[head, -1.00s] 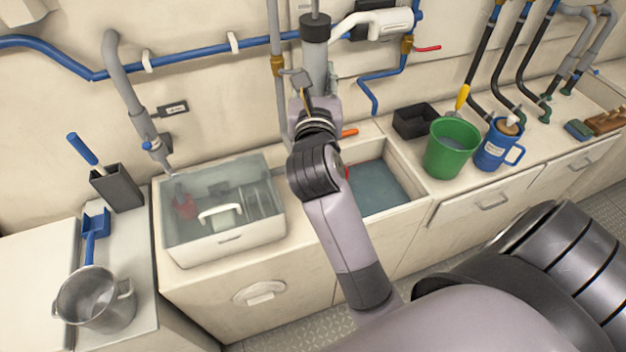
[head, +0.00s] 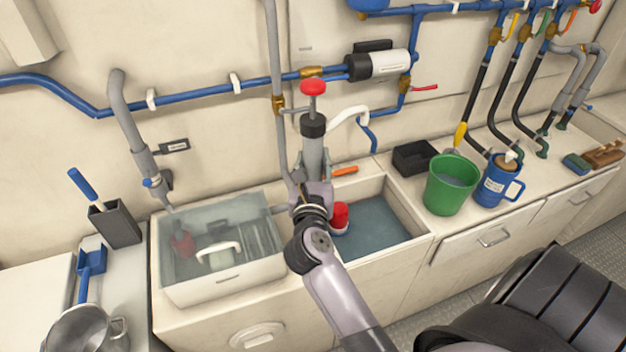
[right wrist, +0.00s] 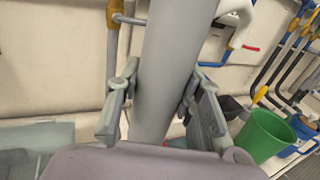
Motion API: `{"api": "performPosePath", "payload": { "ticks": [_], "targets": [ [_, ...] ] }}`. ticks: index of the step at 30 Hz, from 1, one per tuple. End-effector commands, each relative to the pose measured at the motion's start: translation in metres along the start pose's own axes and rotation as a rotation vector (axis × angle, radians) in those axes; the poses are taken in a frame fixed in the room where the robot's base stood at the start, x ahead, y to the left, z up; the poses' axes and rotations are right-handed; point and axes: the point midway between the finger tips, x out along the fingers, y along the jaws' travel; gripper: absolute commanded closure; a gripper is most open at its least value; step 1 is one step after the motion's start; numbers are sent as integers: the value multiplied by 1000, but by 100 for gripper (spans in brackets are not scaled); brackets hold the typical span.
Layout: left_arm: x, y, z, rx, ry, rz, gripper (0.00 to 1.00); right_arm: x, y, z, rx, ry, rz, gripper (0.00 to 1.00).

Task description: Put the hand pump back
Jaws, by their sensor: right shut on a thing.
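The hand pump is a grey tube (head: 313,155) with a black collar, a red knob on top and a curved white spout to the right. It stands roughly upright in front of the wall, at the left end of the open sink (head: 420,240). My right gripper (head: 312,188) is shut on the tube. In the right wrist view the tube (right wrist: 170,65) runs between the two fingers (right wrist: 157,100). The pump's lower end is hidden behind my gripper and arm, so I cannot tell what it touches. My left gripper is not in view.
A clear-lidded basin (head: 225,290) is left of the pump. A red-and-white object (head: 340,218) is in the sink. A black tray (head: 413,158), green bucket (head: 450,190) and blue jug (head: 490,187) stand to the right. Blue pipes (head: 210,88) run along the wall behind.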

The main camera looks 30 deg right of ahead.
Motion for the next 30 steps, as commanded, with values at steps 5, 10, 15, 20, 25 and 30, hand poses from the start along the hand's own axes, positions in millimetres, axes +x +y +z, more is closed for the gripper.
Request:
{"api": "performPosePath", "payload": {
  "ticks": [5,10,15,20,25,30],
  "targets": [
    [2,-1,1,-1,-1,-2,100,0,0,-12,-1,-4,1,100],
    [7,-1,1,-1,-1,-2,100,0,0,-38,-2,-3,1,100],
    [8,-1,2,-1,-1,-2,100,0,0,-47,1,-5,1,100],
    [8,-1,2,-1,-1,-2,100,0,0,-47,1,-5,1,100],
    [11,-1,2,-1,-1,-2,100,0,0,-50,1,-5,1,100],
    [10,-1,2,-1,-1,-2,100,0,0,-52,0,0,0,57]
  ]
}}
